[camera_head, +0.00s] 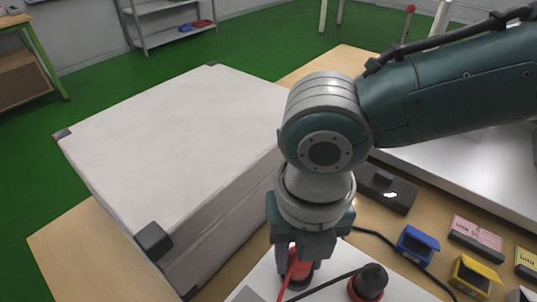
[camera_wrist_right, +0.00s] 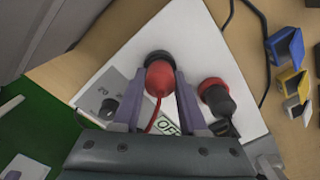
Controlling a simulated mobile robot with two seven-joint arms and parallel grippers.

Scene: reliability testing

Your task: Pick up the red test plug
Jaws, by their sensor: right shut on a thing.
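The red test plug (camera_wrist_right: 158,78) stands at a black socket on a white panel (camera_wrist_right: 105,75), with a red cable running from it. It also shows in the head view (camera_head: 300,268), partly hidden by my gripper. My right gripper (camera_wrist_right: 165,85) is shut on the red plug, one finger on each side. In the head view my right gripper (camera_head: 298,260) points down at the panel's top. Whether the plug is still seated in the socket I cannot tell. My left gripper is not in view.
A black plug with a red base (camera_head: 368,283) stands close to the right of my gripper. A big white case (camera_head: 170,150) fills the left of the table. Blue (camera_head: 417,245) and yellow (camera_head: 474,276) holders stand to the right. A black cable crosses the panel.

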